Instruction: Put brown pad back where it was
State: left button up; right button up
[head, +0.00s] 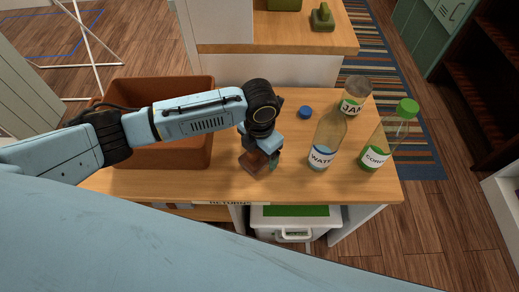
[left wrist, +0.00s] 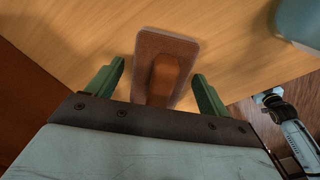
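The brown pad (head: 251,166) lies on the wooden table near its front edge, partly hidden by my left gripper (head: 263,160). In the left wrist view the pad (left wrist: 180,43) is a rounded flat block with a raised brown grip on it. My left gripper (left wrist: 159,71) is open there, with one green finger on each side of the pad's grip and a visible gap on both sides. My right gripper is not in view.
A brown bin (head: 180,152) stands left, under my left arm. A water bottle (head: 325,140), a jar (head: 354,93) and a green-capped bottle (head: 388,138) stand right. A blue cap (head: 305,112) lies behind. A white drawer unit (head: 295,222) sits below the front edge.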

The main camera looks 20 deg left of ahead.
pick_arm(q)
jog(key=shift+r, duration=0.3)
notch_tip(320, 180, up, 11)
jog(key=shift+f+p, duration=0.2)
jog(key=shift+p, duration=0.95)
jog(key=shift+r, duration=0.6)
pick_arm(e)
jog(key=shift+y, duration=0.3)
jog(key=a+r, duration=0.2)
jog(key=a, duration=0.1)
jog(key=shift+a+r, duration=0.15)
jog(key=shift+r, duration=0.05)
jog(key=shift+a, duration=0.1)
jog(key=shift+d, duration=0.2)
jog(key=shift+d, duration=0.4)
